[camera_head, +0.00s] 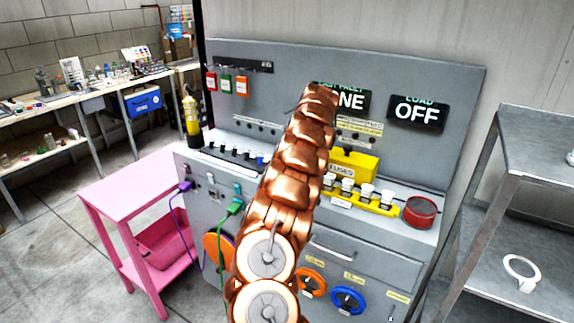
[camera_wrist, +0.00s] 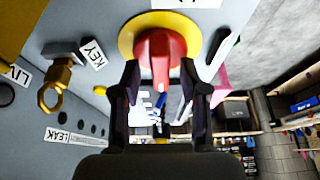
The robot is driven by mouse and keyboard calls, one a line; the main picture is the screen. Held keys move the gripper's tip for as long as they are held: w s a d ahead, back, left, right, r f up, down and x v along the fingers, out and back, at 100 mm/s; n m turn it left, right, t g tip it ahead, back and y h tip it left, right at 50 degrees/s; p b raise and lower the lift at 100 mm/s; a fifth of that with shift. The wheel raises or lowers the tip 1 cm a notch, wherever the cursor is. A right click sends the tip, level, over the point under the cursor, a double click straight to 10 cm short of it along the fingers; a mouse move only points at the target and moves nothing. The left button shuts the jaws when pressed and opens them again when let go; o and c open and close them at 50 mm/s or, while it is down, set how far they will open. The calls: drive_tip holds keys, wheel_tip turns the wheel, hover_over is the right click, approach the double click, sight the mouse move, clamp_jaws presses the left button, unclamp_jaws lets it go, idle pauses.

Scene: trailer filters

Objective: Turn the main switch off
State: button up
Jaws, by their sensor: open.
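The main switch appears to be the red rotary handle (camera_wrist: 154,55) on a round yellow plate (camera_wrist: 128,37), at the top middle of the wrist view. My gripper (camera_wrist: 160,70) is open, with one dark finger on each side of the lower part of the red handle. I cannot tell whether the fingers touch it. In the head view my copper-coloured arm covers the middle of the grey panel (camera_head: 430,75), and the switch and my gripper are hidden behind it. A partly covered display (camera_head: 352,101) shows "NE", and the load display (camera_head: 417,113) reads "OFF".
A brass key (camera_wrist: 55,88) sticks out left of the switch. A yellow fuse box (camera_head: 354,166) and red round tin (camera_head: 420,211) sit on the bench. A pink cart (camera_head: 130,185) stands left, a grey shelf (camera_head: 545,145) right.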

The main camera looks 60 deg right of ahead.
drive_tip(key=shift+r, duration=0.1)
drive_tip(key=v, duration=1.1)
drive_tip(key=shift+s+r, duration=0.15)
drive_tip(key=shift+r, duration=0.25)
idle(0.5)
